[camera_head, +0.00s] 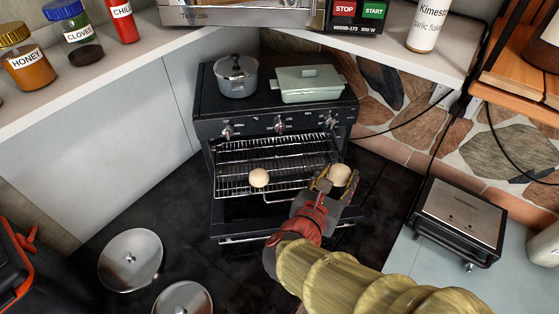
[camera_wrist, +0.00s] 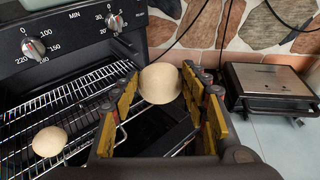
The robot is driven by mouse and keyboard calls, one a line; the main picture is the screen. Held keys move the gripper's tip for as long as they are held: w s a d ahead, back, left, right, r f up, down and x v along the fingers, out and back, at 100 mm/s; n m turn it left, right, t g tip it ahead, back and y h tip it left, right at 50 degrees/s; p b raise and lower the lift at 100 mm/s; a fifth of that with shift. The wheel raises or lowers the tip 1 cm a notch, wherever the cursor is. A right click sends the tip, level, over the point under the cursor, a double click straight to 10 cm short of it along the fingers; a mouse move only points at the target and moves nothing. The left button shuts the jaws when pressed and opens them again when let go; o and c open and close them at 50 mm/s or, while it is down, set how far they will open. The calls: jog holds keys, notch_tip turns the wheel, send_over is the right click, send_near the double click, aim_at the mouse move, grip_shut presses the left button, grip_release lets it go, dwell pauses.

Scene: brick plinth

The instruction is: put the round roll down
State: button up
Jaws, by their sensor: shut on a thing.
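A pale round roll (camera_head: 340,175) is between the fingers of my gripper (camera_head: 333,182), which is shut on it. The held roll also shows in the wrist view (camera_wrist: 160,84), between the yellow finger pads (camera_wrist: 163,100). It is at the right front of the open oven's rack (camera_head: 236,180); I cannot tell if it touches the rack. A second round roll (camera_head: 259,178) lies on the rack to the left, and it also shows in the wrist view (camera_wrist: 49,141).
The black oven (camera_head: 280,115) has its door down. A grey pot (camera_head: 237,80) and a green lidded dish (camera_head: 309,84) stand on its top. A grill (camera_head: 462,218) is on the counter at right. Pot lids (camera_head: 131,258) lie on the dark floor at left.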

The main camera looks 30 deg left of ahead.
jog(key=s+a+r+y, duration=0.1)
jog(key=s+a+r, duration=0.1)
jog(key=s+a, duration=0.35)
jog(key=b, duration=0.3)
send_over(303, 181)
jog(key=shift+n, duration=0.4)
jog(key=f, duration=0.9)
jog(key=shift+s+d+f, duration=0.1)
jog(key=shift+s+d, duration=0.05)
jog(key=shift+s, duration=0.25)
jog(key=shift+w+f, duration=0.25)
jog(key=shift+f, duration=0.15)
jog(key=shift+w+a+f+b, duration=0.15)
jog(key=shift+f+b, duration=0.15)
jog(key=shift+f, duration=0.55)
jog(key=shift+a+f+b, duration=0.1)
jog(key=shift+f+b, duration=0.2)
jog(key=shift+f, duration=0.5)
jog(key=shift+f, duration=0.1)
jog(key=o, duration=0.8)
